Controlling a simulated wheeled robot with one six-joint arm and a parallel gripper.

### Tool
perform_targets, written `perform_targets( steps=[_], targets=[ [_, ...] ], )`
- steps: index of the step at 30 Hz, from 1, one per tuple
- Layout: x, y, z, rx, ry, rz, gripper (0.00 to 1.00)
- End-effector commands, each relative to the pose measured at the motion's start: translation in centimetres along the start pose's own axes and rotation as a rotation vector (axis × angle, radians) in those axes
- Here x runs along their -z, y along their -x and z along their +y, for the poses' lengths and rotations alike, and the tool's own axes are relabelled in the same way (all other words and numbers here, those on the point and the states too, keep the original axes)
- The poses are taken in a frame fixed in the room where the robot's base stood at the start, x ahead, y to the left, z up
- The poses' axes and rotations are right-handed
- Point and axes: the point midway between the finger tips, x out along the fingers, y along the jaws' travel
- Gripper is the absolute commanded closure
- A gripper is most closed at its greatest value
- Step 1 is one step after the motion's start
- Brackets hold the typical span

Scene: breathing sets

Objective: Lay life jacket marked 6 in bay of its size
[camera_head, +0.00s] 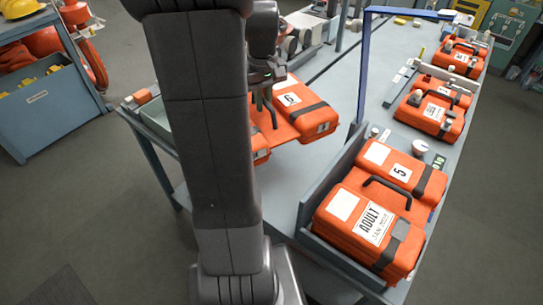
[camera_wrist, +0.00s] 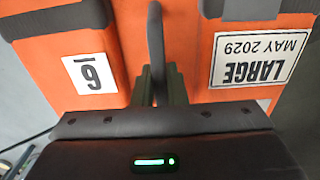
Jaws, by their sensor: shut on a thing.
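The held life jacket (camera_head: 312,122) is orange, with two padded halves, dark straps and a dark carry handle. In the wrist view, one half of this jacket (camera_wrist: 110,45) bears a white number tag that reads like a 6. The other half bears a LARGE, MAY 2029 label (camera_wrist: 262,60), upside down in this view. My gripper (camera_wrist: 158,85) is shut on the handle between the halves. In the head view my gripper (camera_head: 266,103) holds it at the table's left side; my arm hides part of it. Whether it touches anything below cannot be told.
A jacket marked ADULT and 5 (camera_head: 338,229) lies in the walled front right bay. More orange jackets (camera_head: 428,118) lie along the table's right side. A blue post frame (camera_head: 362,80) stands mid-table. The grey tabletop (camera_head: 335,80) has bare room around it. A shelf unit (camera_head: 45,112) stands left.

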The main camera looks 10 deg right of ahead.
Motion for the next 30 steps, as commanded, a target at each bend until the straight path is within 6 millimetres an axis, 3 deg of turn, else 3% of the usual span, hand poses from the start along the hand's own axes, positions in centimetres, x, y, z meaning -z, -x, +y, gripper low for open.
perform_targets(
  steps=[1, 9, 17, 24, 30],
  targets=[
    [0.0, -1.5, 0.0, 0.0, 0.0, 0.0, 1.0],
    [-0.1, -6.4, 0.0, 0.0, 0.0, -0.001, 1.0],
    [-0.1, -9.7, -0.1, 0.001, 0.0, -0.003, 1.0],
    [-0.2, -13.8, -0.1, 0.001, 0.0, -0.003, 1.0],
    [-0.1, -15.4, 0.0, 0.0, 0.0, -0.001, 1.0]
  ],
)
